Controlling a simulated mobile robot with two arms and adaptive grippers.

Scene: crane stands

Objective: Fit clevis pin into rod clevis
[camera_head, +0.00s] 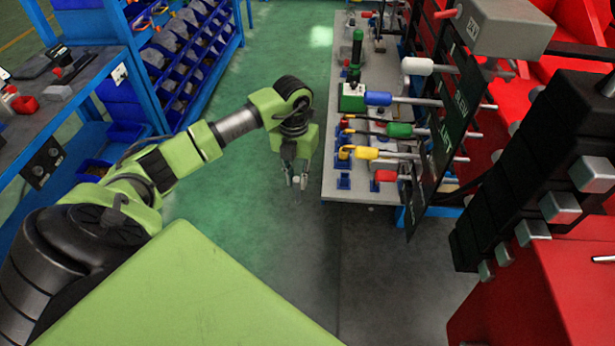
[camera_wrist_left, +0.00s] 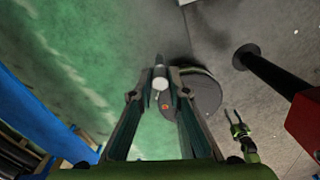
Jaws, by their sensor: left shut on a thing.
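My left gripper (camera_head: 297,184) hangs pointing down over open floor, left of the grey workbench's near corner. It is shut on a small pale cylindrical pin (camera_wrist_left: 160,80), which sticks out between the fingertips in the left wrist view. I take it to be the clevis pin; its far end is hard to make out. I cannot pick out the rod clevis in either view. A small two-pronged part with a green base (camera_wrist_left: 239,126) shows at the lower right of the wrist view. It may be my right gripper; its jaw state is unclear.
The grey workbench (camera_head: 361,190) carries levers with blue, green, yellow and red grips. Red crane machinery (camera_head: 520,290) stands at the right. Blue bin shelves (camera_head: 182,60) and a side bench (camera_head: 70,100) stand at the left. The green-grey floor (camera_head: 270,240) between is clear.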

